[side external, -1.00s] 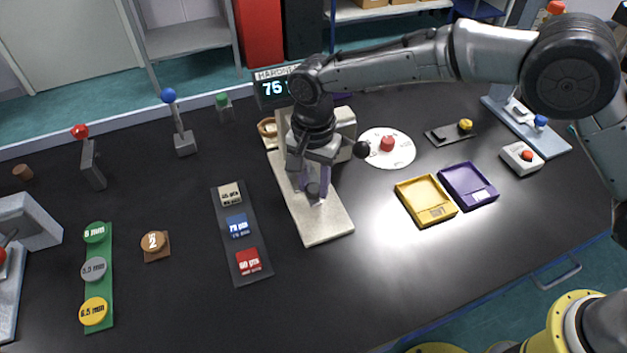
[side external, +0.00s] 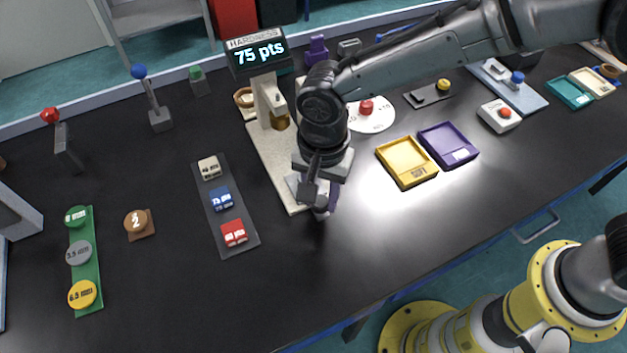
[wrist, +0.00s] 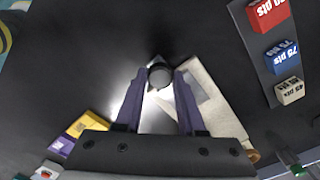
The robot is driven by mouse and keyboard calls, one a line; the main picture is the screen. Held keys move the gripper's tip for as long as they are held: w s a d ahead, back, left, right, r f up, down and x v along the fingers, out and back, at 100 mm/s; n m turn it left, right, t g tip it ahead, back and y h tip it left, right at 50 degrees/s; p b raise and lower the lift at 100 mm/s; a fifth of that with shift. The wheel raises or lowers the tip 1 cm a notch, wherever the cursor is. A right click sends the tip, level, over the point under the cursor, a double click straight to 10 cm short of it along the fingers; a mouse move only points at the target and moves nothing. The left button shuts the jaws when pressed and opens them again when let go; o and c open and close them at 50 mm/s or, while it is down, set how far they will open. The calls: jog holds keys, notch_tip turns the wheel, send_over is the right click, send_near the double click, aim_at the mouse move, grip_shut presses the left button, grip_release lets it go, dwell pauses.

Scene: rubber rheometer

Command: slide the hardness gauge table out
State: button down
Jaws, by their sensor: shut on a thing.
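The hardness gauge (side external: 270,95) stands at the back centre in the side external view, its display reading "75 pts". Its beige base plate (side external: 262,150) runs toward the front of the bench. My gripper (side external: 322,208) is low at the front end of this plate. In the wrist view my gripper (wrist: 160,82) has its purple fingers on either side of a dark round knob (wrist: 160,74) and is shut on it. A pale grey piece, seemingly the sliding table, shows between the fingers. The beige plate (wrist: 225,105) lies to the right there. My gripper hides most of the table in the side view.
A dark strip with labelled blocks (side external: 212,180) lies left of the gauge. A yellow tray (side external: 395,150) and a purple tray (side external: 437,136) stand to the right. A white disc with a red knob (side external: 366,106) is behind them. The bench in front is clear.

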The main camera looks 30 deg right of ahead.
jog(key=shift+s+r, duration=0.1)
jog(key=shift+s, duration=0.15)
jog(key=c, duration=0.7)
grip_release()
jog(key=shift+o, duration=1)
jog(key=shift+w, duration=0.1)
notch_tip(320, 180, up, 14)
